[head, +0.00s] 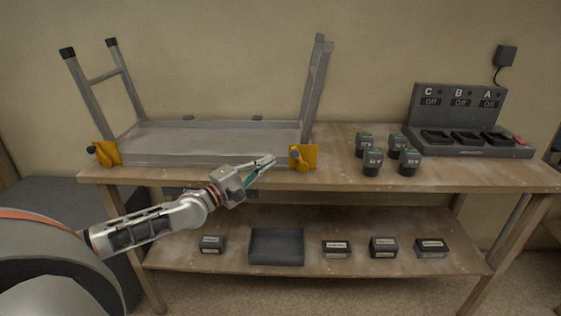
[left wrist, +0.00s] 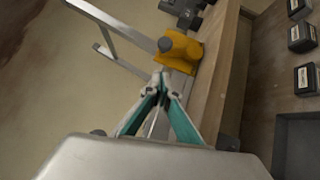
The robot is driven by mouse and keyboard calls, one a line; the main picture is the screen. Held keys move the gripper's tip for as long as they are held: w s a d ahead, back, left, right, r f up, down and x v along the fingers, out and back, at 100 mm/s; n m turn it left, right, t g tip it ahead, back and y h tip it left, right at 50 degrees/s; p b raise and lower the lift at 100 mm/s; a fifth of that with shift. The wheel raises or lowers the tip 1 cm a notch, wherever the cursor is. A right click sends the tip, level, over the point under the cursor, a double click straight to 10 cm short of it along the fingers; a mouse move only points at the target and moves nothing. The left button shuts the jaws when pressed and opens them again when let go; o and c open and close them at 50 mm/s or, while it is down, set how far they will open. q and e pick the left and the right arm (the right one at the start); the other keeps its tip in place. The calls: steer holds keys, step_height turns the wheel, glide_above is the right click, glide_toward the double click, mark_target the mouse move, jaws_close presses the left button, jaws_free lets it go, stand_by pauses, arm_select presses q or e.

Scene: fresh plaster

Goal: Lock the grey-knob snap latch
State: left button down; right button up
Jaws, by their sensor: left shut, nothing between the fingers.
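A yellow snap latch with a grey knob (head: 303,158) sits at the right front corner of the upturned grey folding frame (head: 215,140) on the bench. In the left wrist view the yellow latch (left wrist: 181,51) is just beyond my fingertips, and its round grey knob (left wrist: 165,45) faces the camera. My left gripper (head: 272,161) is shut and empty, a little left of this latch; I see a small gap between them. The left wrist view shows its fingertips (left wrist: 161,82) together. A second yellow latch (head: 107,153) with a dark knob is at the frame's left corner. My right gripper is out of view.
Several dark batteries (head: 373,161) stand right of the latch. A charger (head: 470,146) with bays marked C, B and A is behind them. Metal legs rise from the frame. The lower shelf holds a grey tray (head: 276,262) and several small labelled boxes (head: 383,247).

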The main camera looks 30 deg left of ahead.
arm_select(q)
steer(key=shift+w+d+r+p, duration=0.3)
steer(key=shift+w+d+p, duration=0.15)
steer(key=shift+d, duration=0.2)
steer(key=shift+w+d+r+p, duration=0.25)
steer(key=shift+w+d+p, duration=0.15)
steer(key=shift+d, duration=0.2)
steer(key=shift+w+d, duration=0.3)
steer(key=shift+d, duration=0.05)
steer(key=shift+d+f, duration=0.1)
steer(key=shift+d, duration=0.05)
steer(key=shift+w+d+r+p, duration=0.2)
steer(key=shift+r+p, duration=0.15)
steer(key=shift+p, duration=0.3)
